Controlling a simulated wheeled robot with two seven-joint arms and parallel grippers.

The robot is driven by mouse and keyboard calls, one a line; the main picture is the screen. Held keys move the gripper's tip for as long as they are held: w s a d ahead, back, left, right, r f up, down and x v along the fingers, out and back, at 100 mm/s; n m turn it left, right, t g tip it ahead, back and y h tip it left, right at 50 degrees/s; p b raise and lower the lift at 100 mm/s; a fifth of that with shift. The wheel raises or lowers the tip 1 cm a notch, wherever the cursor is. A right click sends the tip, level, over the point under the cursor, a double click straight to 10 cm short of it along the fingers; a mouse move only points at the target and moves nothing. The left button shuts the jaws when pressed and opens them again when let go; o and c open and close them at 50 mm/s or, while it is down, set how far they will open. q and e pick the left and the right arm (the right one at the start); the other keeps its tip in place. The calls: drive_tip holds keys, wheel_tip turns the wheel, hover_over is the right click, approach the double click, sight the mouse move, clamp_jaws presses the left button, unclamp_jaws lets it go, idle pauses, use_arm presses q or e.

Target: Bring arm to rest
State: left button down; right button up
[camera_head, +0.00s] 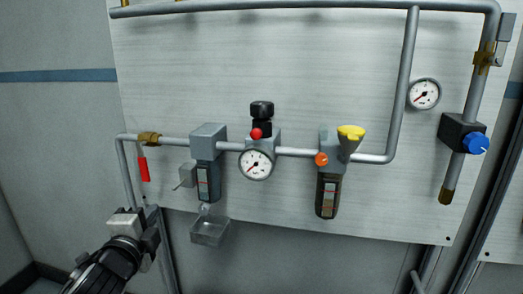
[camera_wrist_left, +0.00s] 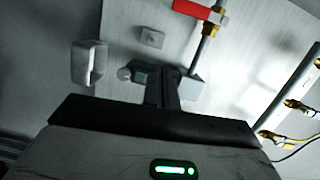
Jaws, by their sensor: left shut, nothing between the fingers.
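My left gripper (camera_head: 152,218) is in the lower left of the head view, in front of the panel's lower left edge. It is shut and holds nothing; its dark fingers (camera_wrist_left: 170,85) also show shut in the left wrist view. It is below the red lever (camera_head: 143,169) and left of the small clear tray (camera_head: 210,231), apart from both as far as I can see. My right gripper is not in view.
A pale panel (camera_head: 270,60) carries grey pipes, a round gauge (camera_head: 255,164), a filter bowl (camera_head: 207,182), a dark bowl unit with a yellow funnel (camera_head: 351,132) and a blue knob (camera_head: 475,144). Free room lies at the left, before the grey wall (camera_head: 55,125).

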use_arm(q)
drive_tip(key=s+d+f+n+g+h, duration=0.1)
drive_tip(key=s+d+f+n+g, duration=0.1)
drive_tip(key=s+d+f+n, duration=0.2)
drive_tip(key=s+d+f+n+g+h+p, duration=0.1)
drive_tip(key=s+d+f+n, duration=0.4)
drive_tip(key=s+f, duration=0.6)
drive_tip(key=s+d+f+n+g+h, duration=0.2)
drive_tip(key=s+d+f+n+g, duration=0.1)
drive_tip(key=s+f, duration=0.4)
drive_tip(key=shift+s+d+f+n+g+h, duration=0.35)
drive_tip(key=shift+s+d+n, duration=0.25)
drive_tip(key=shift+d+n, duration=0.45)
